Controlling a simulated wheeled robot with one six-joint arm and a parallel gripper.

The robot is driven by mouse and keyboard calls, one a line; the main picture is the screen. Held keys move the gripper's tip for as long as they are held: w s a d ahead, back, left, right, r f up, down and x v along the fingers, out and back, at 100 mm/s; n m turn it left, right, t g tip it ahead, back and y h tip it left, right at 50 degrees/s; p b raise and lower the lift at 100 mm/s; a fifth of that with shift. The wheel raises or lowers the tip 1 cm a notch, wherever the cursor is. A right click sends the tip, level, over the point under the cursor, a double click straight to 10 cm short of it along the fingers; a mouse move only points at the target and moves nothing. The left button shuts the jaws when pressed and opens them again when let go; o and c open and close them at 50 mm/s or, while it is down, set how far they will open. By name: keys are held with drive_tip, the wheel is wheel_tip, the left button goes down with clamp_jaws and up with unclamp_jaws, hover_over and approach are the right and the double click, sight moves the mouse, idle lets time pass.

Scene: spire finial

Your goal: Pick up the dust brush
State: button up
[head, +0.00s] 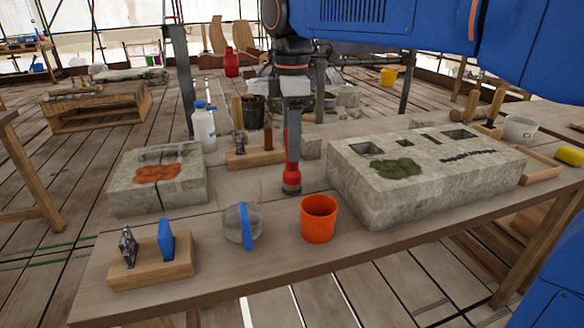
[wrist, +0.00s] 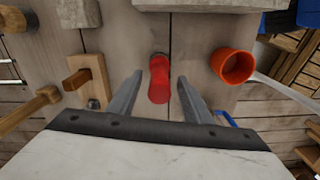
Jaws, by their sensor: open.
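An upright red item, which I take to be the dust brush (head: 291,180), stands on the bench in the head view, with a dark band near its foot. In the wrist view the red dust brush (wrist: 159,80) shows between the two grey fingers of my gripper (wrist: 158,76). The fingers are apart, with a gap visible on each side of it. In the head view my gripper (head: 293,125) points down over the brush and hides its upper part.
An orange cup (head: 319,218) stands close to the right of the brush, and a clear jar with a blue band (head: 243,225) to the left. A carved stone block (head: 430,175) is at the right. A wooden tool holder (head: 150,272) sits at front left.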

drive_tip(key=shift+f, duration=1.7)
clamp_jaws()
drive_tip(key=shift+w, duration=0.1)
wheel_tip(320, 180, up, 10)
